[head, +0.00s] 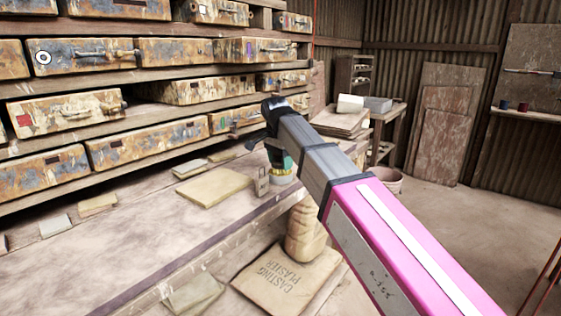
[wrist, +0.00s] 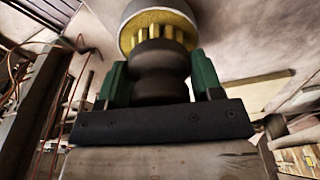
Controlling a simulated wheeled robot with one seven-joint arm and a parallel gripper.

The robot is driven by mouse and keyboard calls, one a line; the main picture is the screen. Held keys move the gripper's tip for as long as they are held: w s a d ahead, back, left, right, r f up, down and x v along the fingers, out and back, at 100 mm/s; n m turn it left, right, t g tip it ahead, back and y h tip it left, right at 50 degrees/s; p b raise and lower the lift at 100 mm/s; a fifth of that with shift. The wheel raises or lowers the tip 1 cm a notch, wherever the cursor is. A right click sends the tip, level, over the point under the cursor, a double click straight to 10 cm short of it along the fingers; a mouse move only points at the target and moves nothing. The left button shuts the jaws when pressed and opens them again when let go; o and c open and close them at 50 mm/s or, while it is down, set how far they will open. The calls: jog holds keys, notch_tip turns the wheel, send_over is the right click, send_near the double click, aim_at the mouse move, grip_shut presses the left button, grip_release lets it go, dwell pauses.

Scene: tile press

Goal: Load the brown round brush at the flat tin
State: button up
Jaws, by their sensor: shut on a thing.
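My gripper (wrist: 160,80) has its two green fingers closed on the dark, rounded handle of the brown round brush (wrist: 160,58) in the wrist view. Beyond the handle is a yellow ribbed ring, then a grey round part cut off by the top edge. I cannot tell whether that grey part belongs to the brush or to something behind it. In the head view my gripper (head: 279,157) points down over the bench's right end, with a yellow part of the brush (head: 281,178) below it. I cannot make out the flat tin; my arm hides part of that area.
The wooden bench (head: 130,240) carries a flat tan slab (head: 214,187) and smaller pieces. A small grey block with a loop (head: 262,184) stands close left of my gripper. Worn drawers (head: 150,143) line the back left. A plaster sack (head: 288,278) lies below the bench.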

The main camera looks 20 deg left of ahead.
jog(key=shift+r, duration=3.45)
jog(key=shift+d, duration=0.1)
